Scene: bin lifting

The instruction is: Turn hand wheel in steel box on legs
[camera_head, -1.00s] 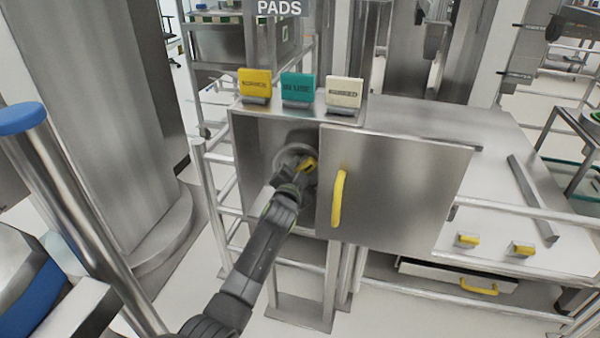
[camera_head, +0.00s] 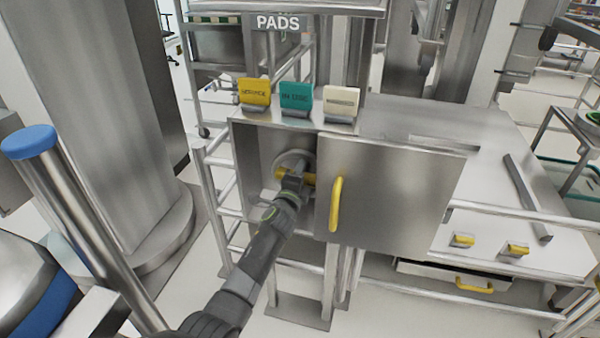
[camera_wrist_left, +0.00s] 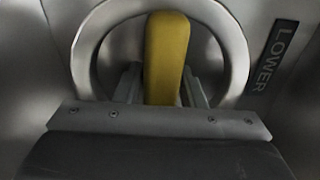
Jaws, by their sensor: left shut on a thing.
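The steel box on legs (camera_head: 240,170) stands in the middle of the head view with its front open. Its door (camera_head: 400,190), with a yellow handle (camera_head: 336,204), covers the right side. The hand wheel (camera_head: 287,157) is inside on the back wall, a steel ring with a yellow crossbar (camera_head: 308,179). In the left wrist view the wheel's ring (camera_wrist_left: 238,60) surrounds the yellow bar (camera_wrist_left: 166,50), which stands upright in the picture between my fingers. My left gripper (camera_head: 295,175) is inside the box, shut on this bar. My right gripper is not in view.
Yellow (camera_head: 255,92), teal (camera_head: 296,96) and white (camera_head: 342,100) signs stand on the box top. A "LOWER" label (camera_wrist_left: 272,55) is right of the wheel in the wrist view. A steel bench (camera_head: 480,180) is at the right. A blue-capped post (camera_head: 30,142) stands at the left.

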